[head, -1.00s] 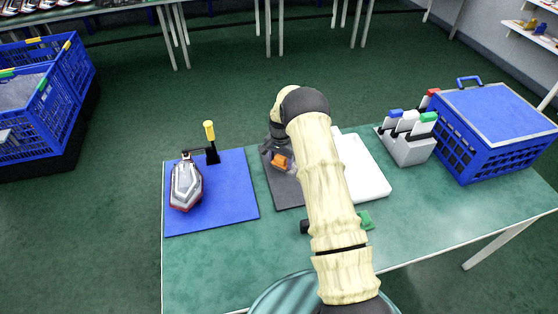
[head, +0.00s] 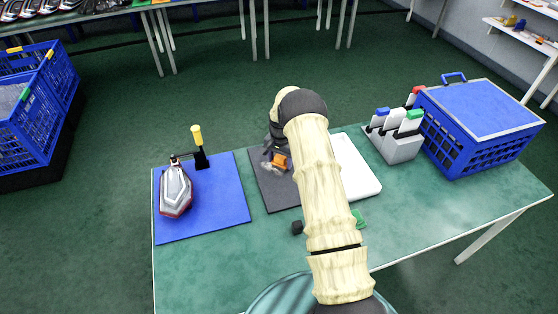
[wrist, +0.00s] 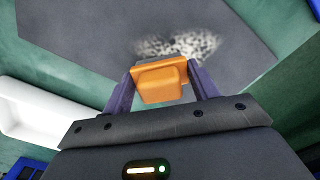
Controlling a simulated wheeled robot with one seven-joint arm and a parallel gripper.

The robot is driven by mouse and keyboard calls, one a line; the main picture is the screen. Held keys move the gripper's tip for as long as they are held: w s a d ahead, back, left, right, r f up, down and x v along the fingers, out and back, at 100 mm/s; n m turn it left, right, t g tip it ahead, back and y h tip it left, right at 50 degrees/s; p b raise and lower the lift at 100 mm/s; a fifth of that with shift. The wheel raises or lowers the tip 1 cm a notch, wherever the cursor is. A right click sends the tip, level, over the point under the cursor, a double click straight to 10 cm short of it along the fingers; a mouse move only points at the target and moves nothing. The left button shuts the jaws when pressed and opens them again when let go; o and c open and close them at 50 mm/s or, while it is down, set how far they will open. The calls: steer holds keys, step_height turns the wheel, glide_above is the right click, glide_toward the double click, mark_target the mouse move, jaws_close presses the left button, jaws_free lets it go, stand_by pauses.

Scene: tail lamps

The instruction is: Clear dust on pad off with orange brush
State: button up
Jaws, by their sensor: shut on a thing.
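The orange brush (head: 280,161) is in my gripper, over the dark grey pad (head: 265,190). In the wrist view the brush's orange block (wrist: 160,82) sits between the two fingers of my gripper (wrist: 160,90), which is shut on it. A pale speckled dust patch (wrist: 195,44) lies on the pad (wrist: 80,35) just beyond the brush. The brush covers part of the near side of the patch. I cannot tell whether its bristles touch the pad. My arm hides the pad's right part in the head view.
A blue mat (head: 225,205) with a tail lamp (head: 175,190) and a yellow-handled tool (head: 197,140) lies left. A white tray (head: 357,170), a marker holder (head: 400,145) and a blue crate (head: 480,145) stand right. A green object (head: 358,218) lies beside my arm.

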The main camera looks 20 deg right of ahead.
steer(key=shift+d+f, duration=0.1)
steer(key=shift+d, duration=0.1)
steer(key=shift+d, duration=1.9)
steer(key=shift+b, duration=0.3)
steer(key=shift+w+b, duration=0.5)
steer(key=shift+w, duration=0.15)
steer(key=shift+a, duration=0.1)
steer(key=shift+a, duration=2)
